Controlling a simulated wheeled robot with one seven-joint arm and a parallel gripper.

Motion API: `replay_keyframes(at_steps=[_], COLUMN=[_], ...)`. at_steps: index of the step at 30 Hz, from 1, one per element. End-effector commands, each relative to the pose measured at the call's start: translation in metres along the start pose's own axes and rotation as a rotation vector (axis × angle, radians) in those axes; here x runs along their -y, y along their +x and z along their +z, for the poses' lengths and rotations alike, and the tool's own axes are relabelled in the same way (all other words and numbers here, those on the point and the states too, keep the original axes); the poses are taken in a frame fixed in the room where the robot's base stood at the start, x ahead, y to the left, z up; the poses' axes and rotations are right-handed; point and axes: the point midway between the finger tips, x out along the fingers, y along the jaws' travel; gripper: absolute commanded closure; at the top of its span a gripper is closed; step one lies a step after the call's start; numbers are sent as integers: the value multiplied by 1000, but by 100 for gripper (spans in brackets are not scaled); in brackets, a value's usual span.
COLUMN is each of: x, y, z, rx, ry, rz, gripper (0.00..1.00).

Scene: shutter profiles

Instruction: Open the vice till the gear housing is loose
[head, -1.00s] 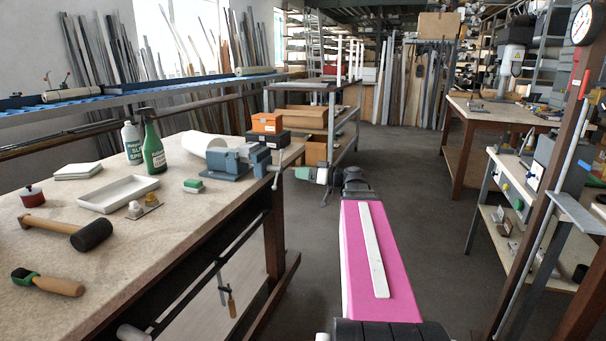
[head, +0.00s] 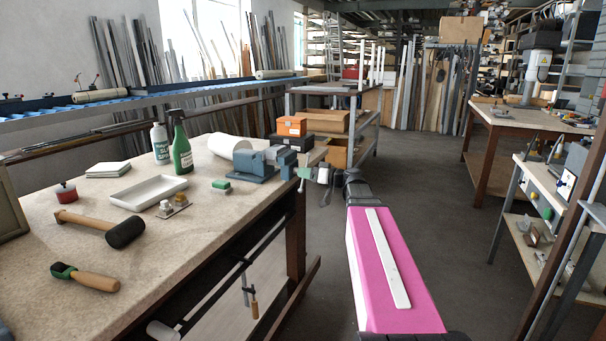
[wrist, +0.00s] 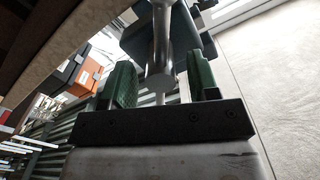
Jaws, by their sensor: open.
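The blue-grey vice (head: 256,167) is at the right end of the workbench in the head view. Its body also shows at the top of the wrist view (wrist: 195,47). I cannot clearly make out the gear housing between its jaws. My gripper (head: 304,174) is at the vice's front, by its screw and handle. In the wrist view its two green fingers (wrist: 161,88) are apart, with a grey metal rod, the vice screw or handle (wrist: 160,60), between them. Gaps show on both sides of the rod. I cannot tell how far between the fingers it reaches.
Orange and dark boxes (head: 292,126) stand behind the vice. The floor right of the bench is clear.

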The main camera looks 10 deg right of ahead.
Motion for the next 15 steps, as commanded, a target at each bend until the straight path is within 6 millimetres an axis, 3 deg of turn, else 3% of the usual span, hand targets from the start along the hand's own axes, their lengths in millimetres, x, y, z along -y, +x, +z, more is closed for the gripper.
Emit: replay_keyframes(at_steps=[6, 15], x=[0, 0], y=[15, 16], z=[0, 0], rx=[0, 0], ry=[0, 0], rz=[0, 0], gripper=[45, 45])
